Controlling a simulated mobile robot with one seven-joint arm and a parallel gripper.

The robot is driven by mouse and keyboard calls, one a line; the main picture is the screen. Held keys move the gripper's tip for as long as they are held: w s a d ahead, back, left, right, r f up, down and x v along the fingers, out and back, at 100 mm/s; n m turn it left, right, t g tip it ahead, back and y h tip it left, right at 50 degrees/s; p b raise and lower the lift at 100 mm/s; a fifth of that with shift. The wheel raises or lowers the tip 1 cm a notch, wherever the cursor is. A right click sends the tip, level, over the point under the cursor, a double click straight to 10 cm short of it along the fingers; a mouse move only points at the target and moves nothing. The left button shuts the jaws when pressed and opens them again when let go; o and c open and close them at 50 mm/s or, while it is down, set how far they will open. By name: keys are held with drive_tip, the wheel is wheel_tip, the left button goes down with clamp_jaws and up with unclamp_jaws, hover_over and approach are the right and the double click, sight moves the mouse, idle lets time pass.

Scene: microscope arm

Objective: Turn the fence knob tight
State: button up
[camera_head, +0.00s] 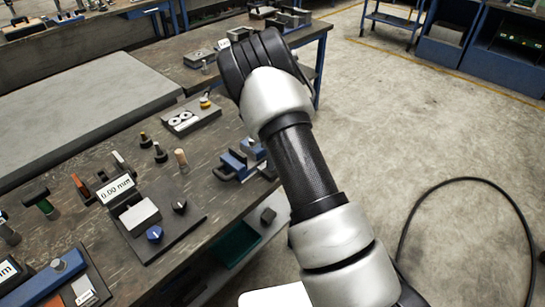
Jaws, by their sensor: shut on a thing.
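A dark flat plate (190,221) on the bench carries a white block (140,216), a blue knob (154,233) and a black knob (180,206). A display reading 0.00 mm (117,188) stands at its back edge. I cannot tell which knob is the fence knob. My arm crosses the middle of the picture, up and to the left, ending in a black joint over the bench edge. My gripper does not show; the arm hides whatever is behind it.
A blue vise-like fixture (236,165) stands near the bench's right edge. Several small pegs and a grey block with a yellow knob (205,102) stand behind. Another blue device (58,268) is at lower left. Open floor (430,130) lies right, with a black cable (408,222).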

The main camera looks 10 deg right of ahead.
drive_tip(key=o, duration=1.1)
drive_tip(key=shift+c, duration=0.2)
wheel_tip(320, 180, up, 18)
drive_tip(key=shift+f, duration=0.25)
drive_tip(key=shift+r, duration=0.1)
drive_tip(key=s+r+n+t+y+p, duration=0.25)
drive_tip(key=s+r+n, duration=0.75)
drive_tip(key=s+r, duration=0.75)
drive_tip(key=s+r+n+t+h+p, duration=0.1)
drive_tip(key=s+n+t+h, duration=0.1)
drive_tip(key=s+n, duration=1)
drive_tip(key=s+t, duration=0.1)
drive_tip(key=s, duration=0.3)
drive_tip(key=shift+s+r+p, duration=0.25)
drive_tip(key=shift+p, duration=0.15)
